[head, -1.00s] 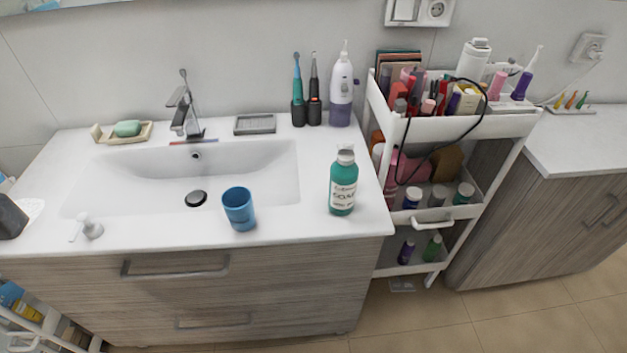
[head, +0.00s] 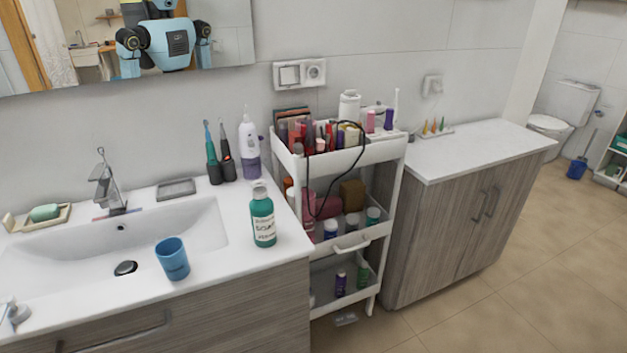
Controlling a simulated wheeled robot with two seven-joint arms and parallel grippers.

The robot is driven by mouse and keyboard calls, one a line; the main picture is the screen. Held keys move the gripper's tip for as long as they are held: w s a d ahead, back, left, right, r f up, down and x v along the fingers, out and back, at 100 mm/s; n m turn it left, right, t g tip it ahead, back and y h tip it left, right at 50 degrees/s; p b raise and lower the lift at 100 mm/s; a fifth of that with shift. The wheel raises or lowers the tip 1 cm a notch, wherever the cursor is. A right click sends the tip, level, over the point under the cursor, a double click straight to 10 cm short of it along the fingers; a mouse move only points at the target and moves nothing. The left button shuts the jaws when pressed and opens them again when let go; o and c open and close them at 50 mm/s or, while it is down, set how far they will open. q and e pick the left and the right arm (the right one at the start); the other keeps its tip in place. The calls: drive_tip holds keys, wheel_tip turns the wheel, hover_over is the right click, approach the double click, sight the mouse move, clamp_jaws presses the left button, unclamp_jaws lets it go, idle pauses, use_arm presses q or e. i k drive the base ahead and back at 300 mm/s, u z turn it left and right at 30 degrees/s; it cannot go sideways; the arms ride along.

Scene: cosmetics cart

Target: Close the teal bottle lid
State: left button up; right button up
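The teal bottle (head: 263,222) with a white label stands upright on the right end of the sink counter. Its top (head: 259,190) is pale; I cannot tell at this size whether that is a bare neck or a cap. A white pump-like piece (head: 16,314) is on the counter at the lower left, partly cut off by the picture edge. Neither of my grippers is in view.
A blue cup (head: 172,259) stands on the sink's front rim. Toothbrushes (head: 219,160) and a white-purple bottle (head: 249,150) stand behind the teal bottle. A loaded white cart (head: 385,152) is to its right. A wooden cabinet (head: 450,225) stands farther right.

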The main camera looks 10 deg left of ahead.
sight(255, 183)
drive_tip(key=z, duration=0.65)
drive_tip(key=i, duration=0.9)
drive_tip(key=u, duration=1.05)
